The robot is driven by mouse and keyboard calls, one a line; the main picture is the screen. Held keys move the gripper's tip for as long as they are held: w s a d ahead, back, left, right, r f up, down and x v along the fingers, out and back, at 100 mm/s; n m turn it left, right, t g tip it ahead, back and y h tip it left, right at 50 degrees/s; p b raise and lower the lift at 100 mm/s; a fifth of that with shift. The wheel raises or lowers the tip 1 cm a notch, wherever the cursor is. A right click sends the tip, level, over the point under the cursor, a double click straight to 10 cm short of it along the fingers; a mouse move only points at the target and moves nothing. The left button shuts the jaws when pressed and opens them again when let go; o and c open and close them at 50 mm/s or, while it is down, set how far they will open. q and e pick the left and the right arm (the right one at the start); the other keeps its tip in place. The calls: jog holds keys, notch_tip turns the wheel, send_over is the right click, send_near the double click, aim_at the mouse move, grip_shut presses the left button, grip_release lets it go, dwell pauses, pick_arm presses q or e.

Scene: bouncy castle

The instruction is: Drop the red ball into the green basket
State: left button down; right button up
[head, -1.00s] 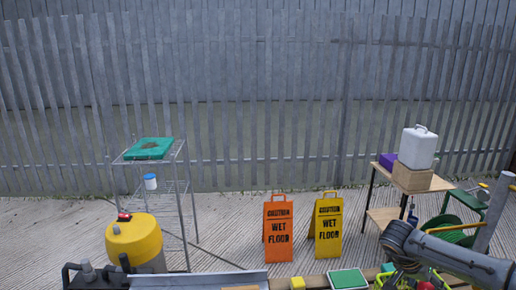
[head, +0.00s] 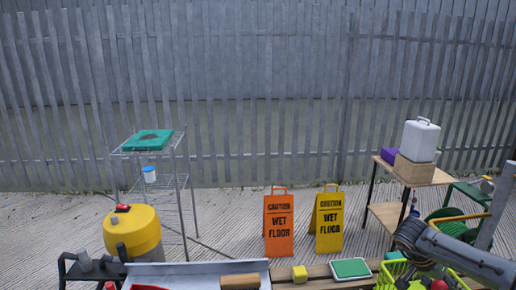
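The lime-green basket (head: 388,272) is at the bottom right, cut off by the frame edge and partly covered by my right arm. A small red rounded thing (head: 439,285) shows at the bottom edge within the basket's outline. It may be the red ball, but I cannot tell whether it lies inside the basket or is held. My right arm comes in from the right and bends down over the basket. Its dark gripper (head: 408,280) is low at the basket and mostly hidden, so its fingers cannot be made out.
Behind stand two wet floor signs (head: 278,226), a yellow drum (head: 133,232), a wire shelf (head: 180,190) and a small table (head: 385,213).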

jog(key=o, duration=1)
